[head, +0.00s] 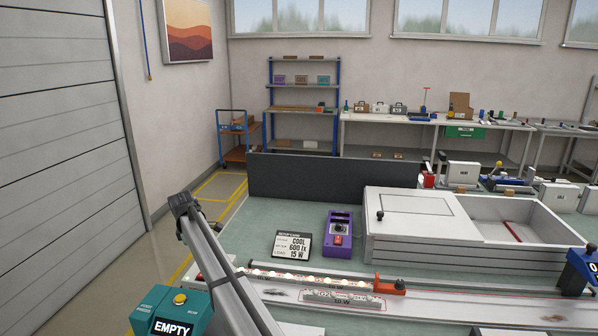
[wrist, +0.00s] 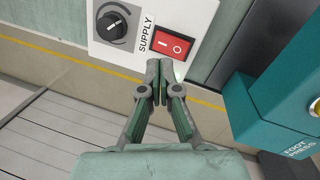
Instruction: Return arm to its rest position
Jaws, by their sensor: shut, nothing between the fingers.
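My gripper (wrist: 160,78) is in the wrist view, its two fingers together with nothing between them. The fingertips are just below a white supply panel (wrist: 128,32) in the picture, close to its red rocker switch (wrist: 174,46). I cannot tell whether they touch the panel. A black knob (wrist: 110,26) is on the panel's left. In the head view my arm slants up from the bottom edge to a dark joint at the left of the bench; I cannot make out the fingers there.
A teal box (wrist: 290,90) stands close to the right of my gripper. In the head view, a teal box with a yellow button (head: 171,312), a lit strip (head: 310,279), a purple device (head: 338,234) and a white open-topped case (head: 425,258) are near the arm. Green bench surface (head: 262,212) shows behind.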

